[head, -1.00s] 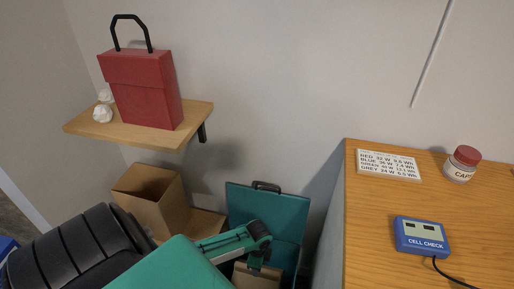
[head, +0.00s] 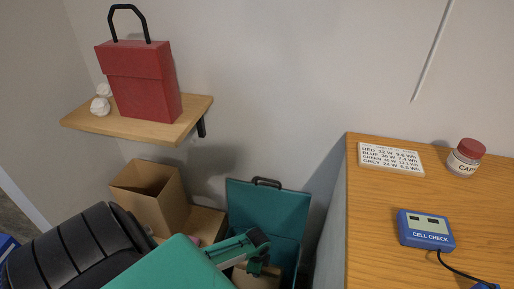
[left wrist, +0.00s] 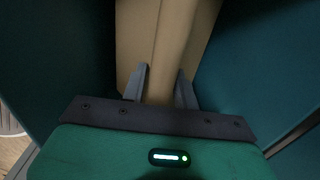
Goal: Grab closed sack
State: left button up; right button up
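A red bag (head: 143,88) with a folded-over flap and a black handle stands upright on a wooden wall shelf at the upper left. Its flap looks shut. My left gripper (head: 252,270) is far below and to the right of it, down in an open teal case (head: 278,210). In the left wrist view, the two grey fingers of my left gripper (left wrist: 162,82) stand apart with a tan thing (left wrist: 165,35) between them. I cannot tell whether they press on it. My right gripper is not in view.
The shelf (head: 185,128) also holds white crumpled lumps (head: 100,106). An open cardboard box (head: 150,197) stands below it. On the right, a wooden worktop (head: 375,225) carries a label card (head: 391,159), a red-lidded jar (head: 465,158) and a blue cell checker (head: 426,230).

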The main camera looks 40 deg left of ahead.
pick_arm(q)
grip_shut()
jog(key=shift+s, duration=0.1)
jog(key=shift+s+f, duration=0.15)
dwell(0.8)
